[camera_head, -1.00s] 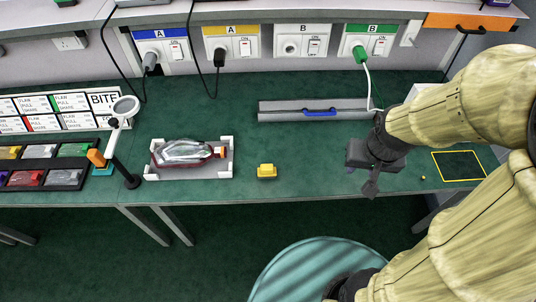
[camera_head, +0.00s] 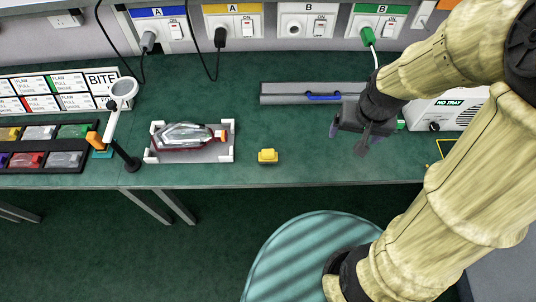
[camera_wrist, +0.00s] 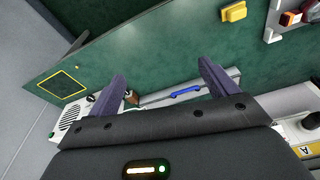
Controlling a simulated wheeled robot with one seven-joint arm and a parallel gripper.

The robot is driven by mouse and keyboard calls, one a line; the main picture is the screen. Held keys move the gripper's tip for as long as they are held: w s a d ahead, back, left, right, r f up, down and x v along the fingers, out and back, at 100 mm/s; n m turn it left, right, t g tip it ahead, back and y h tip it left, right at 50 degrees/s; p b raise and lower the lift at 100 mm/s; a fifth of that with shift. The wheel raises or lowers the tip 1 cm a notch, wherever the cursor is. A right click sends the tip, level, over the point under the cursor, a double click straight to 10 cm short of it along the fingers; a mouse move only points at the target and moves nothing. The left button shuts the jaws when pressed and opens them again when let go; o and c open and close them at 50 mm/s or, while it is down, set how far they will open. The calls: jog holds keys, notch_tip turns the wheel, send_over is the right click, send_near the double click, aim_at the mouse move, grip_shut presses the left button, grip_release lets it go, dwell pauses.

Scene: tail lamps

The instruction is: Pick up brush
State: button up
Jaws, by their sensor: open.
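My gripper (camera_head: 354,135) is open and empty above the right part of the green bench, just in front of the grey bar. In the wrist view its two dark purple fingers (camera_wrist: 162,71) stand wide apart over the bench. A small brown and dark thing (camera_wrist: 132,97) shows beside the left finger in the wrist view; it is partly hidden, and I cannot tell whether it is the brush. I see no other thing that is clearly a brush.
A grey bar with a blue handle (camera_head: 323,96) lies at the back. A yellow block (camera_head: 268,156) and a white tray (camera_head: 232,149) holding a lamp are to the left. A white "NO TRAY" machine (camera_head: 452,112) stands right. A magnifier (camera_head: 124,89) stands far left.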

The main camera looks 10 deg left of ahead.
jog(key=w+a+f+n+g+p, duration=0.1)
jog(key=w+a+f+p, duration=0.2)
jog(key=a, duration=0.8)
jog(key=n+g, duration=0.1)
send_near(268, 151)
notch_tip(268, 151, down, 6)
jog(key=p, duration=0.2)
jog(key=shift+s+a+f+p, duration=0.1)
jog(key=shift+s+f+p, duration=0.1)
jog(key=shift+p, duration=0.1)
jog(key=shift+w+f+p, duration=0.1)
jog(key=shift+f+p, duration=0.5)
jog(key=shift+f, duration=0.7)
jog(key=shift+w+f+p, duration=0.15)
jog(key=shift+f+p, duration=0.4)
jog(key=shift+f, duration=0.75)
jog(key=c, duration=1.1)
